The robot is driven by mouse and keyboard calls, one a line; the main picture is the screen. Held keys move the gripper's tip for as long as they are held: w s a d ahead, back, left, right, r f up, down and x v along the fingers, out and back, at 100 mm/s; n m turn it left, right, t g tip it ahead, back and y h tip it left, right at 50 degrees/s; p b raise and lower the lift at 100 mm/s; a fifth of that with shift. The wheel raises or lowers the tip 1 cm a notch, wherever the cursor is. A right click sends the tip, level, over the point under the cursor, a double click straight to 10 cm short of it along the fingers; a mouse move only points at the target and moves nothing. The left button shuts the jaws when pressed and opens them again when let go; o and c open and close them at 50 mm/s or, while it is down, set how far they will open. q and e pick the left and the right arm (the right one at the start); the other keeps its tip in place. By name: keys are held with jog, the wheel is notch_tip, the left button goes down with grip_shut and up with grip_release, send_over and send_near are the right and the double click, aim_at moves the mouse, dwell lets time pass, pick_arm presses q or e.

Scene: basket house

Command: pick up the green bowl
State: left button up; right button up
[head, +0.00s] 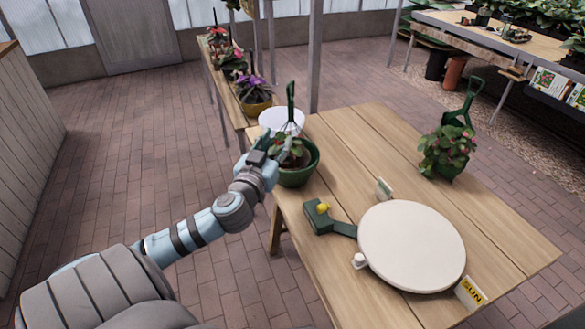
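My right gripper is not in view.
A white round container (282,120) stands just behind the bowl. A white round disc (411,246), a green tool with a yellow part (326,219) and a green planter (448,150) are on the table. Its middle is mostly clear.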

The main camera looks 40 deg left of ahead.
aim_at(290, 115)
pick_arm(q)
jog(key=x, duration=0.8)
jog(key=p+x, duration=0.1)
jog(key=x, duration=0.3)
jog(key=shift+w+a+r, duration=0.3)
jog(key=shift+r, duration=0.05)
jog(key=shift+w+a+f, duration=0.1)
jog(key=shift+w, duration=0.05)
grip_shut()
